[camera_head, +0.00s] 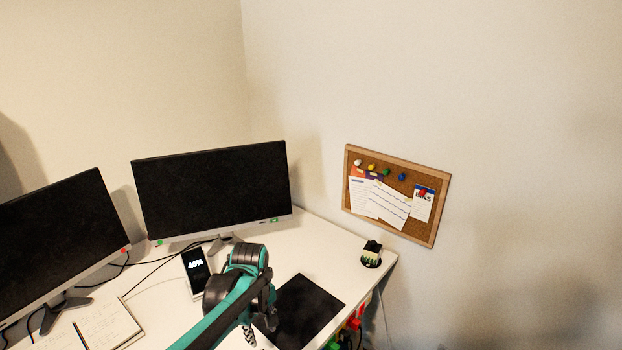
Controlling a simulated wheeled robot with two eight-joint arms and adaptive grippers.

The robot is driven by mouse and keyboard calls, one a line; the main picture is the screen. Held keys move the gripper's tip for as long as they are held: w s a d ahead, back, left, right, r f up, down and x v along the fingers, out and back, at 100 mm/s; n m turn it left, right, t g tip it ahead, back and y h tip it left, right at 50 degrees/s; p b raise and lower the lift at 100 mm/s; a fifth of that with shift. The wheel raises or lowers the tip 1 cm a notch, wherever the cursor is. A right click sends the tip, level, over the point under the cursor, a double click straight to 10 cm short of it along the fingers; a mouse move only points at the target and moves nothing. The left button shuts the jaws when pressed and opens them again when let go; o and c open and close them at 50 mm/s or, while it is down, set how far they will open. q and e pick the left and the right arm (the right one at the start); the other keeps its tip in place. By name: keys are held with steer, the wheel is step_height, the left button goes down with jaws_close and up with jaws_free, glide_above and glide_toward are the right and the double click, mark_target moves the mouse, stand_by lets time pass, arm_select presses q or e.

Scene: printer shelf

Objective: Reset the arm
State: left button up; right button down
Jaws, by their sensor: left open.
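My left arm, teal and black, rises from the bottom edge over the white desk (275,248), with its bent joint in front of the right monitor's base. My left gripper (258,322) is at the lower middle, partly hidden by my own arm. It is open, with nothing seen in it, and it overlaps the left edge of the black mat (306,311) in the picture. I cannot tell its height above the desk. My right gripper is not in view.
Two dark monitors (212,190) (55,240) stand at the back and left. A phone on a stand (195,270), an open notebook (105,322) and cables lie nearby. A small dark holder (371,254) stands near the right corner. A corkboard (394,237) hangs on the wall.

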arm_select(q)
steer(key=s+a+r+m+t, duration=0.1)
steer(key=s+r+m+t, duration=0.1)
steer(key=s+m, duration=0.3)
steer(key=s+a+r+m+t, duration=0.2)
steer(key=s+r+m+t, duration=0.1)
steer(key=s, duration=0.8)
steer(key=shift+r+m+t, duration=0.25)
steer(key=shift+m+t, duration=0.65)
